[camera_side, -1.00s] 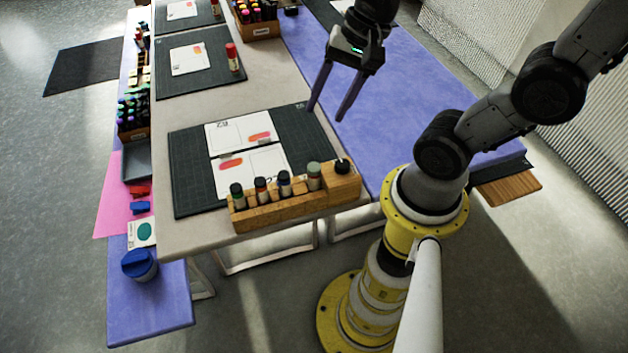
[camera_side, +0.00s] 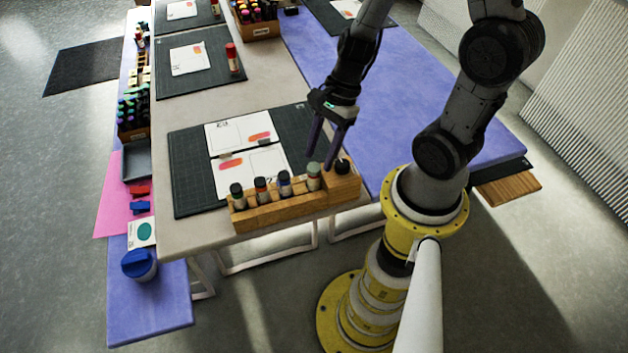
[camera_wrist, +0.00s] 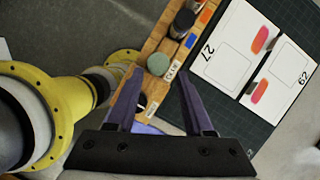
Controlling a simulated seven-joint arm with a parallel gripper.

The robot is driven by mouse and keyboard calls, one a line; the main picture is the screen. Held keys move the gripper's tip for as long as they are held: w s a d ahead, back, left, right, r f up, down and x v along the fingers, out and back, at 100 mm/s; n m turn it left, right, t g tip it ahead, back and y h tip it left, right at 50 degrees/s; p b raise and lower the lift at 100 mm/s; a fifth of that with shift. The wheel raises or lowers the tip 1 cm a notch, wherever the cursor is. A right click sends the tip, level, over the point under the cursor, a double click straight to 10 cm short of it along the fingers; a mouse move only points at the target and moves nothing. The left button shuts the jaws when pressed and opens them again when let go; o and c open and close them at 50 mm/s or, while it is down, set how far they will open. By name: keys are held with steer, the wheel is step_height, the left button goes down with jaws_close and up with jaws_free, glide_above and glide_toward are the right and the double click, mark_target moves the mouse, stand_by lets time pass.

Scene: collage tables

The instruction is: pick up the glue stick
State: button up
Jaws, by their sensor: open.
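A grey-green-capped stick (camera_side: 314,178), which looks like the glue stick, stands upright in the wooden rack (camera_side: 281,211). In the wrist view its round cap (camera_wrist: 158,64) lies between and just beyond my fingertips, beside a small white label whose text I cannot read surely. My gripper (camera_side: 320,162) points down over the rack's right end, open and empty. Its purple fingers also show in the wrist view (camera_wrist: 158,74), spread apart. In the side view the fingertips are close to the green cap and the black-capped bottle (camera_side: 342,167); whether they touch anything is unclear.
Dark-capped tubes (camera_side: 260,187) stand in the rack left of the green cap. Two printed cards (camera_side: 240,136) lie on the dark cutting mat (camera_side: 190,174) behind. A red-capped tube (camera_side: 233,57) stands on a farther mat. The purple table (camera_side: 420,100) at right is mostly clear.

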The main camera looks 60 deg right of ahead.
mark_target(318, 164)
steer(key=shift+x, duration=2.9)
steer(key=shift+s+a, duration=0.1)
jaws_close()
